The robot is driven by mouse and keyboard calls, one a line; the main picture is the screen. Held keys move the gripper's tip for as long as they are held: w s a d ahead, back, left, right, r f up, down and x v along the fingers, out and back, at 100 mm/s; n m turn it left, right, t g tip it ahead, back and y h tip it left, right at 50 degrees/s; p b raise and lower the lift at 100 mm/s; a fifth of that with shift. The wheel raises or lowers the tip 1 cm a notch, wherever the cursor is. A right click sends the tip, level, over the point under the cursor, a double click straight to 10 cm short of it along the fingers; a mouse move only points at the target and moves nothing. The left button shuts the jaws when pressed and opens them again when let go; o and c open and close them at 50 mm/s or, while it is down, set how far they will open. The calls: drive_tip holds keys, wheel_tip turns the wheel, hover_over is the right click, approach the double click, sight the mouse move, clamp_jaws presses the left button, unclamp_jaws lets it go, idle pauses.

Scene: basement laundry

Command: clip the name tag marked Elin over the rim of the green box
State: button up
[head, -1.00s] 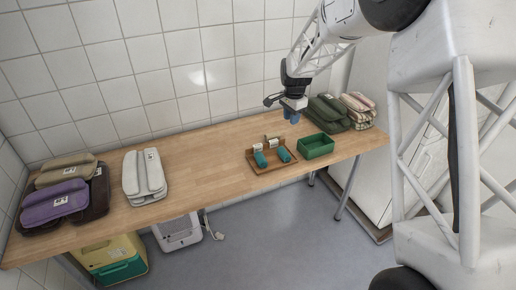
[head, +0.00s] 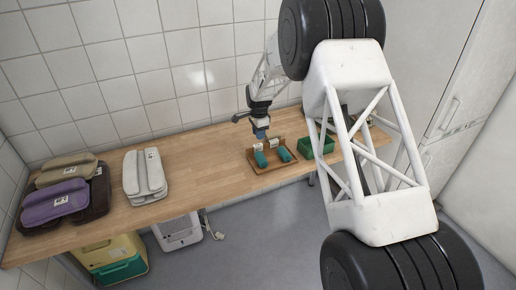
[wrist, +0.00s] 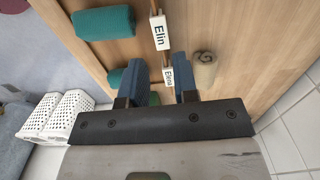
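The tag marked Elin (wrist: 159,32) is a white label with a wooden piece, on the wooden tray (head: 264,170). A similar tag, apparently reading Elena (wrist: 168,76), shows between my fingers in the wrist view. My gripper (head: 262,135) has blue fingers, spread apart with nothing visibly held. It hovers over the back left of the tray; in the wrist view the Elin tag lies just beyond the fingertips (wrist: 162,66). The green box (head: 309,147) stands right of the tray, its right side partly hidden by my arm.
Teal rolled cloths (wrist: 104,22) and a beige roll (wrist: 204,70) lie near the tags. Folded grey cloth (head: 145,175) and purple and beige stacks (head: 65,200) are on the left of the table. Its middle is clear. A tiled wall stands close behind.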

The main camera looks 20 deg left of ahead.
sight(258, 145)
drive_tip(key=shift+f, duration=1.3)
drive_tip(key=shift+s+a+f, duration=0.1)
drive_tip(key=shift+s+f, duration=0.05)
drive_tip(key=shift+f, duration=2.45)
drive_tip(key=shift+c, duration=0.4)
clamp_jaws()
